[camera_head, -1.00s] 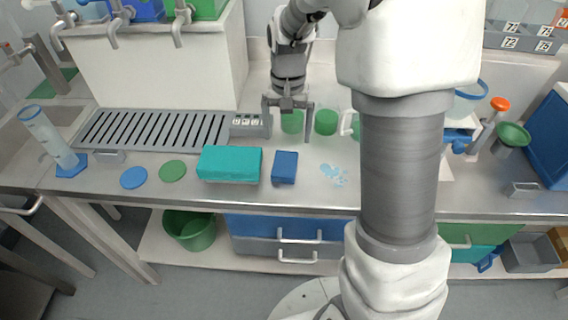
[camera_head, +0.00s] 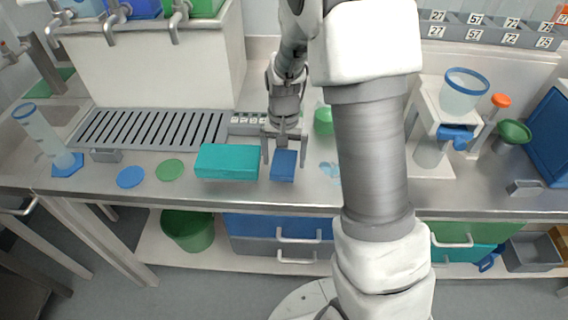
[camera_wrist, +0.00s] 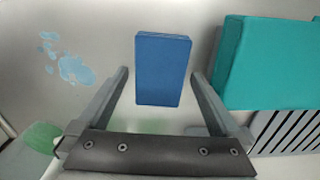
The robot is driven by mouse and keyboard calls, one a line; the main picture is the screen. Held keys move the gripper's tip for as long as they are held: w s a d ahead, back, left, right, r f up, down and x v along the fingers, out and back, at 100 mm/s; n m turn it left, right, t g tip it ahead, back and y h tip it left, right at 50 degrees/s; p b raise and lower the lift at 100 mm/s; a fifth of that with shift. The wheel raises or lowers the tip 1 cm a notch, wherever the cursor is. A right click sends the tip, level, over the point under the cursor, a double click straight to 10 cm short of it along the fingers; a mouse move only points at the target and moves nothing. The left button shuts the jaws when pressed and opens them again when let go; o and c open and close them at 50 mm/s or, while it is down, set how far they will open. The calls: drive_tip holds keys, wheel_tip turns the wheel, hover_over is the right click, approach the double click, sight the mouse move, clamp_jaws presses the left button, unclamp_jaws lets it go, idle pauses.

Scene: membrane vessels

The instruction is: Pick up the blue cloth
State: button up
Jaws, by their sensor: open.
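The blue cloth (camera_head: 283,166) is a small folded block lying on the steel counter, just right of a teal box-shaped item. My gripper (camera_head: 284,158) is open and above the cloth, its fingers on either side of it in the head view. In the wrist view the cloth (camera_wrist: 162,70) shows between and a little beyond the two open fingertips (camera_wrist: 158,76). Nothing is held. The height of the fingertips above the counter is hard to tell.
The teal block (camera_head: 227,161) lies close to the left of the cloth. A light blue spill (camera_head: 329,170) is to the right. A green cylinder (camera_head: 323,121) stands behind. A drain grate (camera_head: 140,129) and blue and green discs are further left.

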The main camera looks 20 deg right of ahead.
sight(284, 160)
drive_tip(key=c, duration=1.2)
drive_tip(key=shift+c, duration=0.2)
drive_tip(key=shift+r, duration=0.15)
wheel_tip(284, 160, up, 4)
drive_tip(key=shift+r+p, duration=0.25)
drive_tip(key=shift+p, duration=0.15)
drive_tip(key=s+d+r, duration=0.3)
drive_tip(key=d+r, duration=0.3)
drive_tip(key=d, duration=0.5)
drive_tip(key=shift+s+r+p, duration=0.15)
drive_tip(key=shift+s+p, duration=0.15)
drive_tip(key=shift+s, duration=0.1)
